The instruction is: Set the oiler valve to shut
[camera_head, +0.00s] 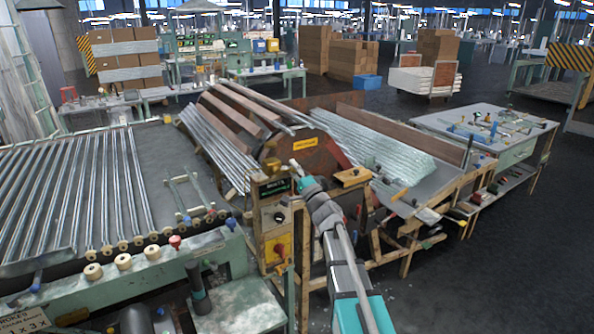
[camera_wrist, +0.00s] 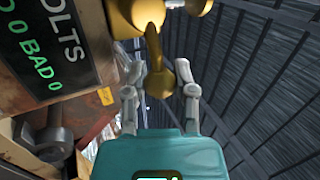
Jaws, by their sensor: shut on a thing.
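The oiler valve (camera_wrist: 147,13) is a brass body at the top of the wrist view, with a brass lever (camera_wrist: 154,45) hanging down from it to a rounded end. My gripper (camera_wrist: 160,82) has its two grey fingers on either side of the lever's rounded end and is shut on it. In the head view my gripper (camera_head: 296,166) is at the front of the drum machine, beside its dark display panel. The valve is too small there to tell apart from the fittings around it.
A dark display panel with green letters (camera_wrist: 45,50) stands close at the left of the wrist view, above a bolt-like fitting (camera_wrist: 48,135). Dark floor is open at lower right.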

